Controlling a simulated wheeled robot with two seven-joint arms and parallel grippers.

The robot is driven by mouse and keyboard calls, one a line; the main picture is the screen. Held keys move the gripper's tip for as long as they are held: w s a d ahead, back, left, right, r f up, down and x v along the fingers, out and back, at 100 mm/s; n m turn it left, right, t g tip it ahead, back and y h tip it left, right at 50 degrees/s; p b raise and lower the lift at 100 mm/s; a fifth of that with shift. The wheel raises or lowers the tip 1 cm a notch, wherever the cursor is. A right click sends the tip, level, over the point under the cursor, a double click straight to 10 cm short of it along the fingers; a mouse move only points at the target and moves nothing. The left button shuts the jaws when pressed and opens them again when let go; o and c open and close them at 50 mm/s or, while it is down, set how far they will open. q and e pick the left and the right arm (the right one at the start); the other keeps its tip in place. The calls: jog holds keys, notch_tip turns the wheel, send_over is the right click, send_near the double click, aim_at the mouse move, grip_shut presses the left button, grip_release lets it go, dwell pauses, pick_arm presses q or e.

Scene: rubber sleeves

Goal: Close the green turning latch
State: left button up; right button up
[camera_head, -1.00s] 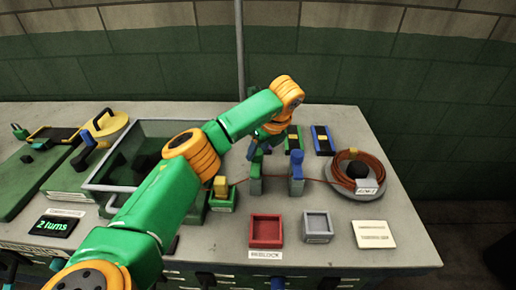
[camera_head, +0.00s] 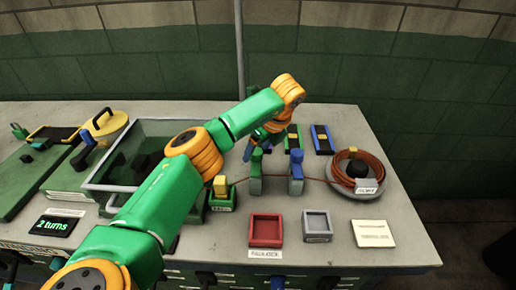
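Two small grey posts stand side by side in the middle of the bench. The left post (camera_head: 255,185) carries a green latch (camera_head: 256,158) at its top. The right post (camera_head: 296,186) carries a blue latch (camera_head: 296,157). A thin reddish cable runs by the posts. My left arm reaches across from the lower left, and its wrist bends down behind the green latch. My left gripper (camera_head: 255,141) is at or just behind the top of the left post. It is small and partly hidden, so contact and finger opening cannot be told. My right gripper is not in view.
A cable coil (camera_head: 373,166) lies at the right. A red tray (camera_head: 266,231) and a grey tray (camera_head: 317,226) sit in front. Green (camera_head: 293,134) and blue (camera_head: 322,140) blocks lie behind the posts. A glass-walled case (camera_head: 126,160) stands at the left, partly behind my arm.

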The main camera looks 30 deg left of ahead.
pick_arm(q)
jog(key=v, duration=0.7)
dwell(0.4)
